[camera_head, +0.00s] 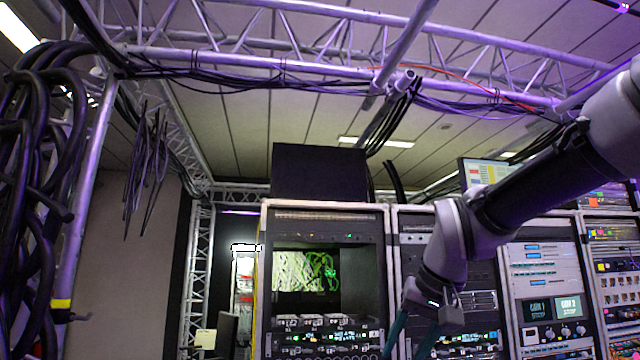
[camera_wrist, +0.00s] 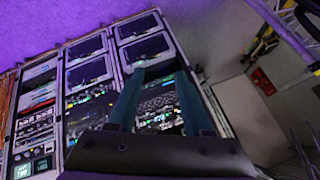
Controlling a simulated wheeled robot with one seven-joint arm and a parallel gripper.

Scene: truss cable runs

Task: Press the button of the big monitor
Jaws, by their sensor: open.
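A monitor (camera_head: 477,172) with a light screen and coloured blocks stands above the racks at the right in the head view, partly hidden by my arm. In the wrist view, dark screens (camera_wrist: 84,48) sit in the upper parts of the racks. I cannot tell which of these is the big monitor, and I make out no monitor button. My gripper (camera_head: 402,352) is open and empty, in front of the racks, with its teal fingers pointing down. The fingers also show in the wrist view (camera_wrist: 159,78), apart and with nothing between them, over the rack fronts.
Equipment racks (camera_head: 393,230) stand side by side across the right half. One rack bay (camera_head: 305,271) shows green and white cables. Metal trusses (camera_head: 330,73) with black cables run overhead. Thick cable coils (camera_head: 40,150) hang at the left. The space left of the racks looks more open.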

